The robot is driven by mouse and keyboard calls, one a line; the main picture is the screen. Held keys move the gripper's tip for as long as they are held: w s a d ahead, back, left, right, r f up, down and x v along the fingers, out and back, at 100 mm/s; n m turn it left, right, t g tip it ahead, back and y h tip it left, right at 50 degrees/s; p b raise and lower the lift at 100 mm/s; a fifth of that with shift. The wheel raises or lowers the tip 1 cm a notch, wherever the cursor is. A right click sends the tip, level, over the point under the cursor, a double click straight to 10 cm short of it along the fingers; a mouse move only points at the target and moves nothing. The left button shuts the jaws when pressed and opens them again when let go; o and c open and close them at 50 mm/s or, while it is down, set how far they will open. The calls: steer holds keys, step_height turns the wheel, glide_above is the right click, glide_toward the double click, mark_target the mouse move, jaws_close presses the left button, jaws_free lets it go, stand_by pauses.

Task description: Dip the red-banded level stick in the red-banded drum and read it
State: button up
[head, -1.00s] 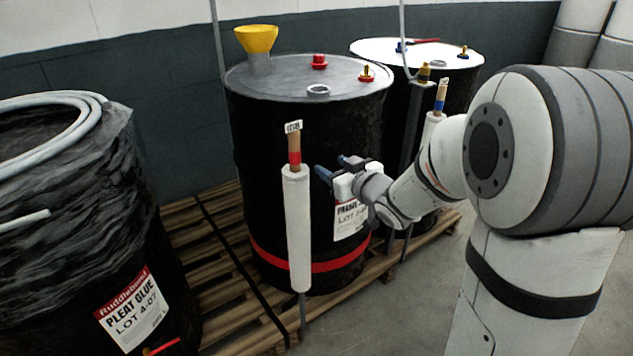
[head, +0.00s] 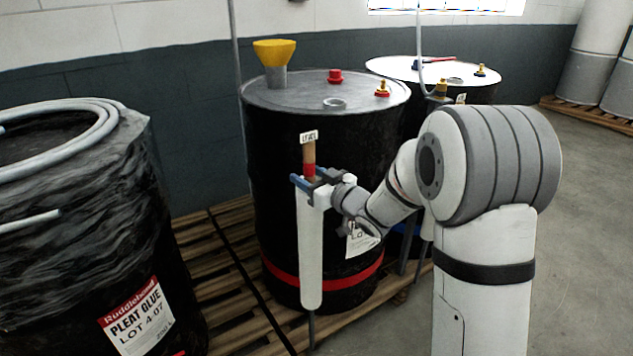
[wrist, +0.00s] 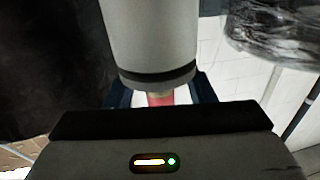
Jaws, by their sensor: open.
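The red-banded level stick (head: 309,152) stands upright in a white holder tube (head: 310,250), with its wooden top, red band and small tag showing. Its lower part is hidden in the tube. My gripper (head: 303,184) is open, its blue fingers around the stick at the red band, just above the tube's mouth. In the wrist view the red band (wrist: 160,99) shows between the fingers, beside the tube's dark rim (wrist: 158,76). The red-banded drum (head: 275,170) stands behind, with an open ringed hole (head: 334,103) in its grey lid.
A yellow funnel (head: 274,53), a red cap (head: 335,76) and a brass fitting (head: 382,89) stand on the drum's lid. A second drum (head: 400,66) stands behind right. A wrapped glue drum (head: 90,220) with a hose (head: 60,150) is at left. The drums stand on a wooden pallet (head: 225,275).

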mark_target(313, 147)
jaws_close()
steer(key=shift+r+p, duration=2.75)
steer(key=shift+r, duration=1.35)
steer(key=shift+w, duration=0.1)
steer(key=shift+r+p, duration=2.85)
steer(key=shift+r, duration=1.15)
step_height(313, 147, up, 8)
steer(key=p, duration=0.6)
